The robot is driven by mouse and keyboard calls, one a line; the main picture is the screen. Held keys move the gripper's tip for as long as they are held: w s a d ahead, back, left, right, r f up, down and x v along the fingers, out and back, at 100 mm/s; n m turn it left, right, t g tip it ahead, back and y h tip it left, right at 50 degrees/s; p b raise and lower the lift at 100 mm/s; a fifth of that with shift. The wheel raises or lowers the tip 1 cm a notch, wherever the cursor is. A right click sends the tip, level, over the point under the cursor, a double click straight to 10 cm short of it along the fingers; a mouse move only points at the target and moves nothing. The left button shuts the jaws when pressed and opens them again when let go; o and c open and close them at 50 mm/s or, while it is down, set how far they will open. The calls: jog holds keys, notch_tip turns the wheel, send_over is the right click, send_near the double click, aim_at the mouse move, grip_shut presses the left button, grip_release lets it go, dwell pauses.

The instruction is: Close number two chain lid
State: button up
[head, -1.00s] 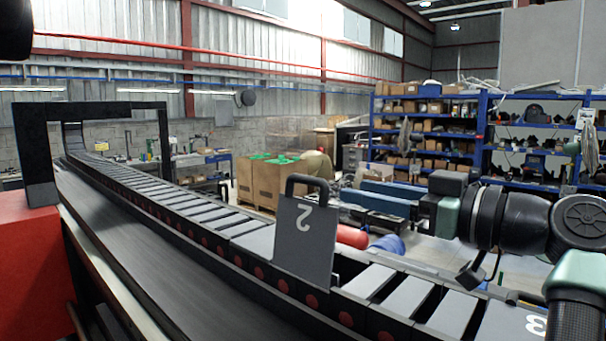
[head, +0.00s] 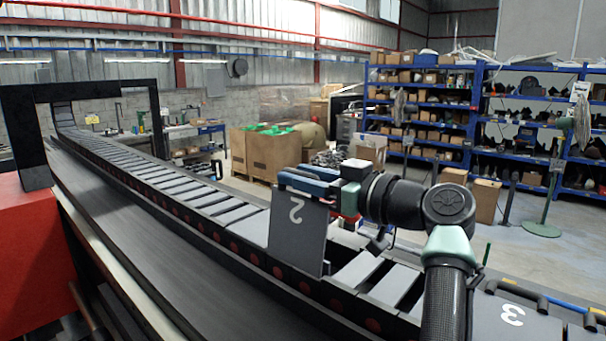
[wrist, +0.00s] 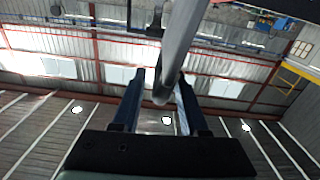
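The number two chain lid (head: 297,238) is a grey plate standing open and nearly upright on the drag chain (head: 240,215), its "2" upside down. My gripper (head: 285,180) is at its top edge, with the blue fingers reaching in from the right and hiding the handle in the head view. In the wrist view, the lid's grey handle (wrist: 178,50) runs between the two blue fingers of my gripper (wrist: 160,75). The fingers are apart, with a gap visible beside the handle. Contact with the handle cannot be told.
The lid marked 3 (head: 505,318) lies flat at the lower right. A black frame (head: 90,90) arches over the chain at the left, beside a red block (head: 35,235). Blue shelves (head: 468,110) and cardboard boxes (head: 272,157) stand behind.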

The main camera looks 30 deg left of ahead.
grip_shut()
jog(key=shift+r, duration=0.1)
dwell(1.1)
